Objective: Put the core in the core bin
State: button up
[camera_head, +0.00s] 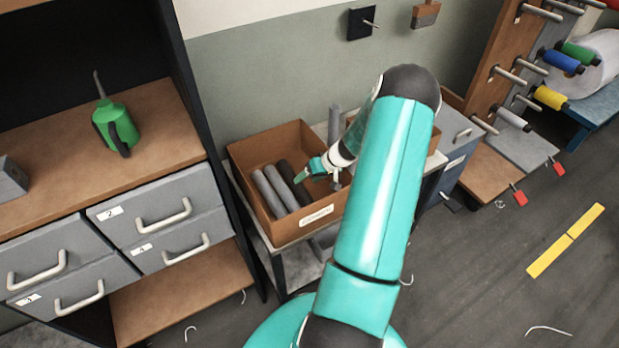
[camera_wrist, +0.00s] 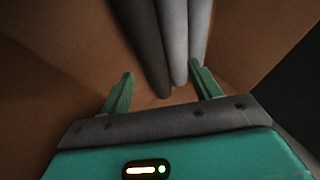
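The brown open box (camera_head: 246,180), with a white label on its front, appears to be the core bin; its label is too small to read. Several grey tubes, seemingly cores, lie side by side in it, including a light grey one (camera_head: 268,194) and a dark one (camera_head: 291,180). My gripper (camera_head: 303,177) is over the right part of the box. In the wrist view, my gripper (camera_wrist: 162,72) is open, its green fingers apart. A dark core (camera_wrist: 146,40) and lighter cores (camera_wrist: 175,45) lie beyond and between the fingertips; none looks clamped. My arm hides the box's right side.
A grey upright tube (camera_head: 334,125) stands behind the box. A shelf with drawers (camera_head: 160,218) and a green oil can (camera_head: 116,126) is at left. A rack with colored spools (camera_head: 551,97) is at right. Hooked scraps lie on the floor (camera_head: 480,280), which is otherwise mostly clear at right.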

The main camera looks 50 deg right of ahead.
jog(key=shift+s+d+f, duration=0.2)
jog(key=shift+s, duration=0.1)
jog(key=shift+s+d+r, duration=0.1)
jog(key=shift+d+r, duration=0.05)
jog(key=v, duration=1.3)
jog(key=shift+r, duration=0.4)
jog(key=shift+a, duration=0.2)
dwell(0.5)
